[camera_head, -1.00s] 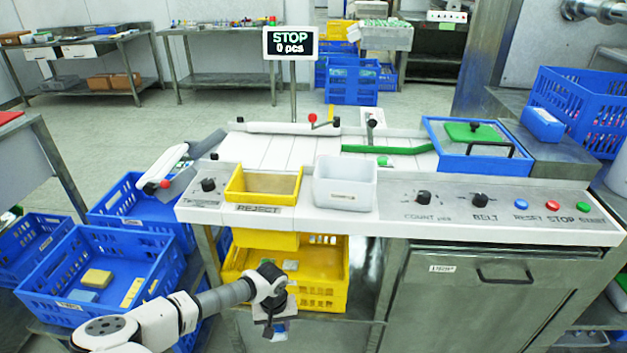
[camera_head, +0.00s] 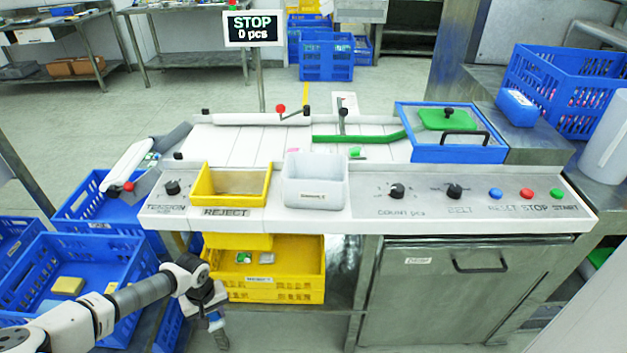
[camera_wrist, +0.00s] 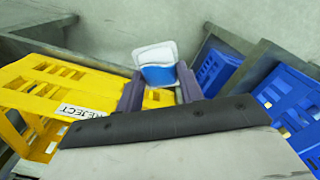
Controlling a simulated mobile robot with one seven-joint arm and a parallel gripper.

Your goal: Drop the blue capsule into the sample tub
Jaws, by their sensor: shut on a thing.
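The blue capsule (camera_wrist: 158,72), blue with a white rim or lid, sits between the two fingers of my gripper (camera_wrist: 158,88) in the wrist view. My gripper is shut on it. In the head view my gripper (camera_head: 217,328) hangs low at the front left, below the console top and in front of the yellow crates; the capsule is hard to make out there. A white open tub (camera_head: 316,196) with a small label stands on the console, right of the yellow REJECT tray. It is up and to the right of my gripper; its inside floor is hidden.
The yellow REJECT tray (camera_head: 232,205) stands close left of the tub. Yellow crates (camera_head: 265,290) sit under the console, and blue crates (camera_head: 95,270) lie left. Knobs and buttons line the panel to the right. The sign (camera_head: 252,28) reads STOP, 0 pcs.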

